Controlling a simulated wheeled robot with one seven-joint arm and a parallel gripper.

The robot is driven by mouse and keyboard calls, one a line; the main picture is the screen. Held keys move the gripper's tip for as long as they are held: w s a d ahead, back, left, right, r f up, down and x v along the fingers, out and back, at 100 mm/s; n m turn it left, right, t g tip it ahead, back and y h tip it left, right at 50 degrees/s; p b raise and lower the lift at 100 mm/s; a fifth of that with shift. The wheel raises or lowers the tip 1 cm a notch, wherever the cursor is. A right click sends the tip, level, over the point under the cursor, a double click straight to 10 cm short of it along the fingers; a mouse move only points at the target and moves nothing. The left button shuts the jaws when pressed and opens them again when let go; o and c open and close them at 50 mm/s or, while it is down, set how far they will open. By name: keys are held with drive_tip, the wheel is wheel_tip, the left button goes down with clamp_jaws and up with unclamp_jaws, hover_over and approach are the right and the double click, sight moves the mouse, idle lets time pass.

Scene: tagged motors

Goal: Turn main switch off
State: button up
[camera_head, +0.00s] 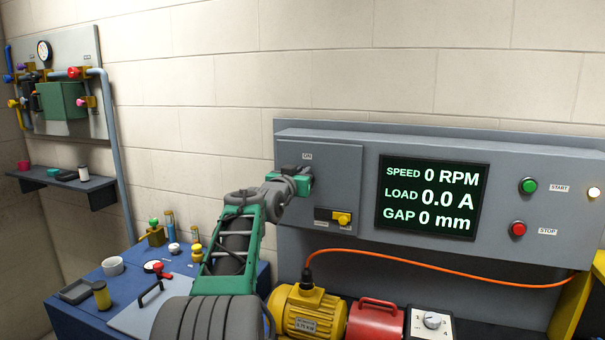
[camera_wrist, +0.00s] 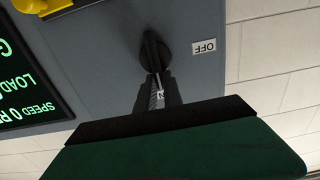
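The main switch (camera_wrist: 152,48) is a dark rotary handle on the grey panel. In the wrist view, which is upside down, its lever points from the pivot toward my gripper. The OFF label (camera_wrist: 204,47) is beside it. The ON label (camera_head: 307,156) is above the switch area in the head view; in the wrist view part of it shows between my fingers. My gripper (camera_wrist: 157,82) is at the lever's end, its fingers close together around or just before it. I cannot tell whether they grip it. In the head view my gripper (camera_head: 302,180) hides the switch.
A display (camera_head: 432,198) reads 0 RPM, 0.0 A and 0 mm. A yellow knob (camera_head: 342,219) sits below the switch. Green (camera_head: 528,185) and red (camera_head: 518,229) buttons are at right. A yellow motor (camera_head: 307,310) and red case (camera_head: 375,321) stand below the panel.

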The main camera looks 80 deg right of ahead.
clamp_jaws()
drive_tip(key=shift+w+n, duration=0.1)
drive_tip(key=shift+n, duration=0.2)
drive_tip(key=shift+w+d+f+n+b, duration=0.1)
drive_tip(key=shift+w+f+n+b, duration=0.4)
drive_tip(key=shift+n, duration=2.35)
drive_tip(key=shift+w+a+f+n+b, duration=0.1)
drive_tip(key=shift+w+f+n+b, duration=0.45)
drive_tip(key=shift+n, duration=2.35)
drive_tip(key=shift+w+d+f+n+b, duration=0.1)
drive_tip(key=shift+w+f+n+b, duration=0.45)
drive_tip(key=shift+n, duration=2.3)
drive_tip(key=shift+s+r, duration=0.1)
drive_tip(key=shift+s, duration=0.1)
drive_tip(key=o, duration=0.5)
unclamp_jaws()
drive_tip(key=shift+o, duration=0.2)
